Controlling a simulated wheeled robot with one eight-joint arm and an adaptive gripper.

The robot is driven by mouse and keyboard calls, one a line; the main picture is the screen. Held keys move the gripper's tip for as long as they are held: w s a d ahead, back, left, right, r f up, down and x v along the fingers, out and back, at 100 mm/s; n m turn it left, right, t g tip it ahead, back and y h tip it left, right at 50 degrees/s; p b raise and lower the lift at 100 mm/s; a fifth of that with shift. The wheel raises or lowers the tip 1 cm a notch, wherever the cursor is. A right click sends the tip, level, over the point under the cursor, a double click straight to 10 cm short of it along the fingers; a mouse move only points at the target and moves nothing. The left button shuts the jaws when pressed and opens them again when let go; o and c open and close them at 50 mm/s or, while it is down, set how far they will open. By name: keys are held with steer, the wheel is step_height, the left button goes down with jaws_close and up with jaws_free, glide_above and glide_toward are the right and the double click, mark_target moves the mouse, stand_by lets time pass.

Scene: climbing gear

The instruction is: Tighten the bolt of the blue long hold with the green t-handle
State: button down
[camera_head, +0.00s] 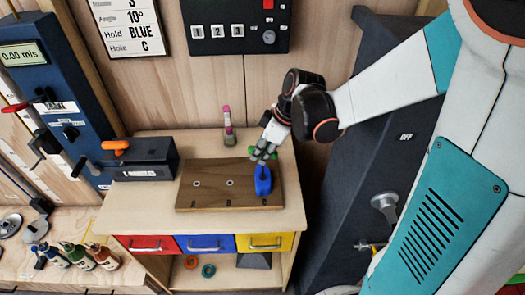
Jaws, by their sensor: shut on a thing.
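The blue long hold (263,182) stands at the right end of a brown wooden board (212,202) on the bench. Its bolt is hidden under the tool and my gripper. My gripper (264,150) is directly above the hold, pointing down, and is shut on the green t-handle (262,155). Only small green parts of the handle show between and beside the fingers. The t-handle's lower end is at or just above the top of the hold; I cannot tell whether it sits in the bolt.
A pink-topped tool (228,122) stands behind the board. A dark box (145,158) with an orange handle (115,146) is at the left. Red, blue and yellow drawers (207,243) are below the bench top. A dark panel (352,180) rises at the right.

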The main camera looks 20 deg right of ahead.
steer(key=shift+r+p, duration=1.2)
steer(key=shift+r, duration=0.3)
steer(key=n, duration=0.2)
steer(key=n+g+b, duration=0.1)
steer(key=n, duration=0.1)
steer(key=shift+f+n+g+y, duration=0.1)
steer(key=shift+n+g+y, duration=0.2)
steer(key=shift+n, duration=0.1)
steer(key=n+g, duration=0.1)
steer(key=n, duration=0.2)
steer(key=n+g, duration=0.1)
steer(key=n, duration=0.2)
steer(key=shift+n+g, duration=0.3)
steer(key=shift+n, duration=0.1)
steer(key=n, duration=0.2)
steer(key=n+g+h+b, duration=0.1)
steer(key=n, duration=0.2)
steer(key=shift+a+g, duration=0.1)
steer(key=shift+g, duration=0.2)
steer(key=n+h, duration=0.1)
steer(key=n, duration=0.1)
steer(key=n+g, duration=0.1)
steer(key=n, duration=0.2)
steer(key=shift+s+h, duration=0.1)
steer(key=shift+h, duration=0.3)
